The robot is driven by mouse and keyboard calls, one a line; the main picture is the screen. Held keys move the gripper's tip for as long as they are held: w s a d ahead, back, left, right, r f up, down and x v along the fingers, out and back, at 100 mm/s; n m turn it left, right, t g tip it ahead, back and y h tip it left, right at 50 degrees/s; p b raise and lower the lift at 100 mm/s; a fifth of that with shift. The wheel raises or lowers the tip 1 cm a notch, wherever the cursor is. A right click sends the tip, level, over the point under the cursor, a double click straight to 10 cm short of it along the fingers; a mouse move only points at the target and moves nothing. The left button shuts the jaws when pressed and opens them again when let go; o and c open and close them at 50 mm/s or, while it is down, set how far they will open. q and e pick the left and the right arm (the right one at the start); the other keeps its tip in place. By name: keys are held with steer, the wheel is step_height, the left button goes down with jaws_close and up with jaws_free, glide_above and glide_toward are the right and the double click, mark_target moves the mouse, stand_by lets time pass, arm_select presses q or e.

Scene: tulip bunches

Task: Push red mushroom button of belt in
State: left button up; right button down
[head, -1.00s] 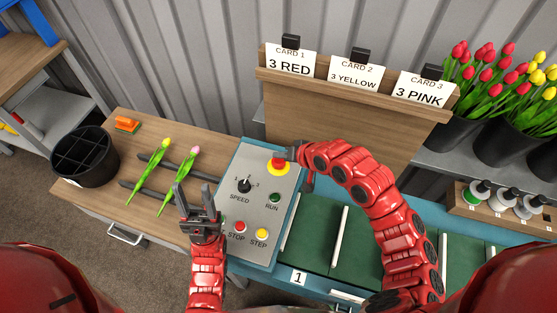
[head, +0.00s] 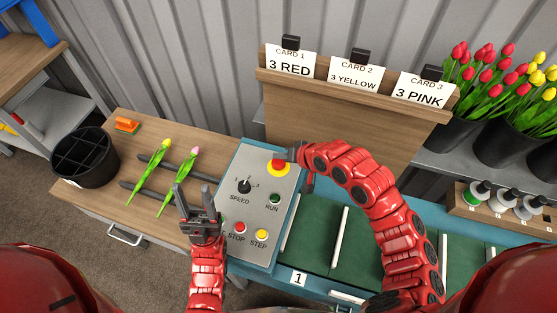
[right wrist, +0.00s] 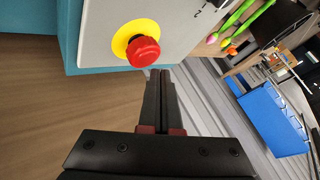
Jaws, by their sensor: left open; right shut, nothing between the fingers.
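The red mushroom button (head: 279,163) sits on a yellow round base at the top of the grey control panel (head: 259,205). It also shows in the right wrist view (right wrist: 143,52), standing out from its yellow base. My right gripper (head: 293,154) is shut and empty, at the button's right side in the head view. In the right wrist view its closed fingertips (right wrist: 160,72) lie just beside the red cap; I cannot tell whether they touch it. My left gripper (head: 194,196) is open and empty, left of the panel near the tulip stems.
Two tulips lie on the wooden table (head: 128,195). The green belt (head: 320,226) runs under my right arm. A wooden card board (head: 330,110) stands behind.

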mark_target(281, 164)
steer(key=shift+f, duration=0.15)
stand_by(0.6)
steer(key=shift+f, duration=0.3)
steer(key=shift+f+b, duration=0.45)
steer(key=shift+b, duration=0.05)
stand_by(0.5)
steer(key=shift+r, duration=0.1)
steer(key=shift+r+p, duration=0.65)
steer(key=shift+r, duration=0.15)
steer(key=shift+r+p, duration=1.8)
steer(key=shift+r, duration=0.8)
steer(key=shift+f, duration=0.1)
